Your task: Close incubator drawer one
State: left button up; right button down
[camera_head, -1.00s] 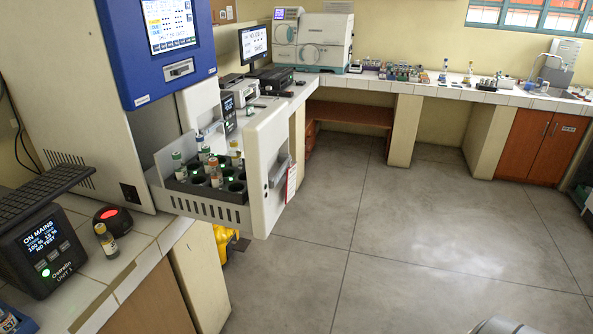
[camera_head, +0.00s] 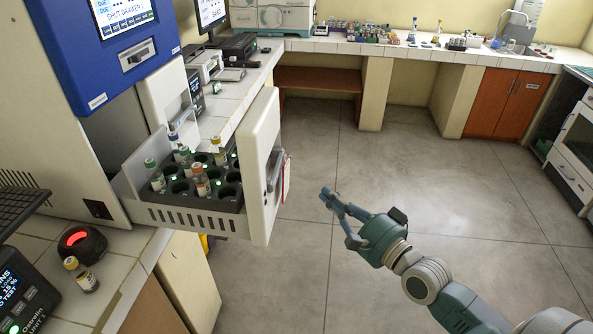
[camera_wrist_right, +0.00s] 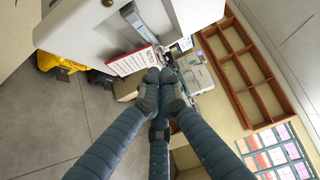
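The incubator drawer (camera_head: 190,217) is pulled out of the incubator (camera_head: 60,55). Its tall white front panel (camera_head: 259,150) carries a grey handle (camera_head: 273,168) and a hanging red-edged tag (camera_head: 287,180). Several capped bottles stand in the drawer's black rack (camera_head: 215,195). My right gripper (camera_head: 335,203) is to the right of the front panel, apart from it, pointing left. It also shows in the right wrist view (camera_wrist_right: 159,78), its fingers drawn together with nothing seen between them. There the tag (camera_wrist_right: 135,62) and white panel (camera_wrist_right: 85,25) lie beyond the fingertips. My left gripper is not in view.
The incubator screen (camera_head: 122,8) reads "SHUT DRAWER 1". A bottle (camera_head: 80,275) and a black device with a red light (camera_head: 82,243) stand on the tiled counter (camera_head: 130,250) at lower left. The floor (camera_head: 390,185) right of the drawer is clear.

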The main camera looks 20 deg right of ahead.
pick_arm(q)
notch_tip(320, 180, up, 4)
jog(key=p, duration=0.4)
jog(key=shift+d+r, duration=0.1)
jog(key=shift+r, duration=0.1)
pick_arm(e)
jog(key=w+a, duration=0.1)
jog(key=w, duration=0.2)
jog(key=w+a, duration=0.2)
jog(key=w, duration=0.2)
jog(key=w+a, duration=0.2)
jog(key=w, duration=0.2)
jog(key=shift+w+f, duration=0.1)
jog(key=shift+w, duration=0.1)
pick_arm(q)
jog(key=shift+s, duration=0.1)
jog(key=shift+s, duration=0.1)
pick_arm(e)
jog(key=shift+a, duration=0.1)
